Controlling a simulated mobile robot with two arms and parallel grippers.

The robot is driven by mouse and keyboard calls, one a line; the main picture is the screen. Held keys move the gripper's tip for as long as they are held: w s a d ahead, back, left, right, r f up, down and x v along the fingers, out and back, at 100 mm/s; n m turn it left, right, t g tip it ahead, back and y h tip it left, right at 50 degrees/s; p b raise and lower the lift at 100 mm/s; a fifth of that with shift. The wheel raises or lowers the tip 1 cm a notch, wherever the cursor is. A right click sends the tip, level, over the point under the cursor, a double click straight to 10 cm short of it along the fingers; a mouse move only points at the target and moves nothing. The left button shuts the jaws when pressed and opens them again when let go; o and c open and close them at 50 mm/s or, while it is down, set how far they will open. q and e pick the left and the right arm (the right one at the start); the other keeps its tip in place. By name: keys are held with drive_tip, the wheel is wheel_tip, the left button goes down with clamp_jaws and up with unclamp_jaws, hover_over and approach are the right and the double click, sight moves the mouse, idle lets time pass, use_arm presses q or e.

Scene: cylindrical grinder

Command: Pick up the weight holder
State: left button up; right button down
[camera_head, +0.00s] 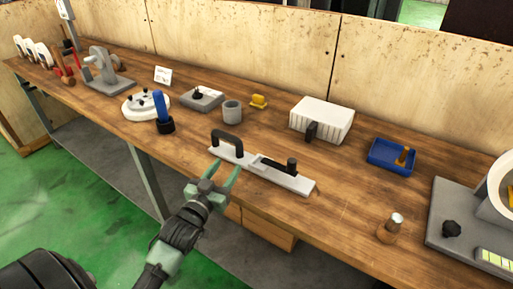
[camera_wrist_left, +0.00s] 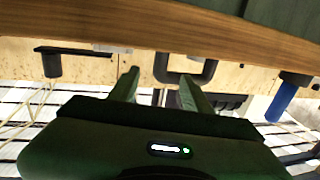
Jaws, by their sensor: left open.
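A long pale-grey bar with a black arched handle (camera_head: 226,141) and a black knob (camera_head: 292,165) lies near the table's front edge; I take it as the weight holder (camera_head: 297,184). My left gripper (camera_head: 226,169) is open and empty, just in front of the handle end, with its fingers pointing at it. In the left wrist view, which appears upside down, the handle (camera_wrist_left: 185,80) shows ahead of the open fingers (camera_wrist_left: 160,80), apart from them as far as I can tell. My right gripper is not in view.
A blue-handled tool (camera_head: 160,108) in a black base stands to the left. A grey cup (camera_head: 232,112), white ribbed box (camera_head: 322,117) and blue tray (camera_head: 391,157) stand behind. A wooden-based post (camera_head: 389,230) and grey machine (camera_head: 452,207) are at right. The table's front edge (camera_wrist_left: 90,30) is close.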

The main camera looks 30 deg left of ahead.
sight(238, 150)
use_arm(q)
drive_tip(key=shift+w+a, duration=0.15)
drive_tip(key=shift+w, duration=1.2)
drive_tip(key=shift+w+a+r, duration=0.15)
drive_tip(key=shift+w+r, duration=0.05)
drive_tip(key=shift+w, duration=0.45)
drive_tip(key=w, duration=0.2)
drive_tip(key=w+p, duration=0.1)
drive_tip(key=shift+w+a+f, duration=0.25)
drive_tip(key=shift+w, duration=0.4)
clamp_jaws()
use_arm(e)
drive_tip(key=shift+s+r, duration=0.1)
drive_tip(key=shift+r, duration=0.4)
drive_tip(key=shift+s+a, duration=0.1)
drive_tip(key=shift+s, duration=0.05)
use_arm(q)
drive_tip(key=shift+r, duration=0.15)
